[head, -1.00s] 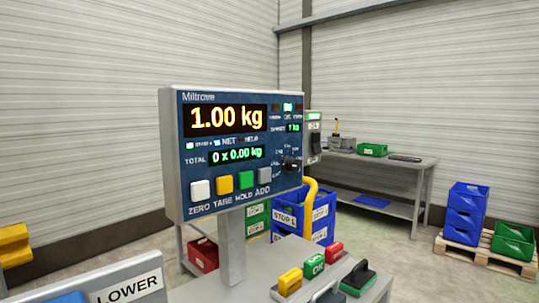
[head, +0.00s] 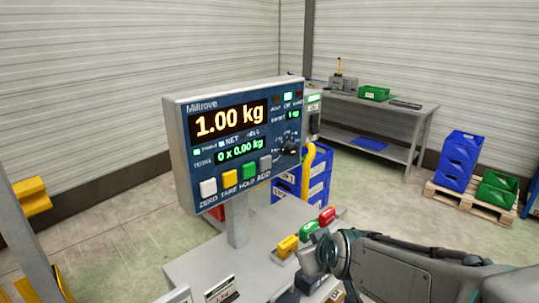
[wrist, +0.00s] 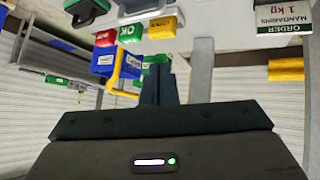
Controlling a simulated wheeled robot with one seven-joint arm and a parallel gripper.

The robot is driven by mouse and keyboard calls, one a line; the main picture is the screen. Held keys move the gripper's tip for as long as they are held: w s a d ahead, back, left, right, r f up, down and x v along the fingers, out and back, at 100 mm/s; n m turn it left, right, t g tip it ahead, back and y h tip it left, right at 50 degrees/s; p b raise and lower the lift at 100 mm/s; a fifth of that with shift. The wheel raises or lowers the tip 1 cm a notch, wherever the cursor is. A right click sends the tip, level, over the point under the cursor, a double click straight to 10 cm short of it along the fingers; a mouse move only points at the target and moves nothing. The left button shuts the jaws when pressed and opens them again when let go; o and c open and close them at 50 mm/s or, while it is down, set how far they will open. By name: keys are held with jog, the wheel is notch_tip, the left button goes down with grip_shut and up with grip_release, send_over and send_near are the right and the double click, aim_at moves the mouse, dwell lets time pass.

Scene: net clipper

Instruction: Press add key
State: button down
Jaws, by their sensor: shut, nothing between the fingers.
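The weighing indicator (head: 179,150) stands on a grey post, its blue face showing 1.00 kg and a total of 0 x 0.00 kg. The add key (head: 265,163) is the grey one at the right end of the key row, above the word ADD. White, yellow and green keys sit left of it. My arm enters the head view at lower right, below the indicator and apart from the key; the fingertips cannot be made out there. In the wrist view my gripper (wrist: 159,85) is shut and empty. The add key is not seen in that view.
Yellow (head: 287,246), green (head: 308,229) and red (head: 327,215) buttons stand on the bench (head: 205,262) below the indicator, close to my arm. A yellow bent tube (head: 308,165) and blue bins (head: 320,178) are behind. An order card (wrist: 285,14) shows in the wrist view.

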aim_at(266, 163)
jog(key=w+a+r+n+t+h, duration=0.2)
jog(key=w+r+n+t, duration=0.2)
jog(key=w+r+t, duration=0.5)
jog(key=shift+a+r+n+t, duration=0.25)
jog(key=shift+r+n+t, duration=0.05)
jog(key=shift+r, duration=0.75)
jog(key=shift+w, duration=0.1)
jog(key=w+a+p, duration=0.1)
jog(key=w+a, duration=0.5)
jog(key=shift+a, duration=0.15)
jog(key=shift+w, duration=0.1)
dwell(1.3)
jog(key=shift+w+a, duration=0.25)
jog(key=shift+a, duration=0.05)
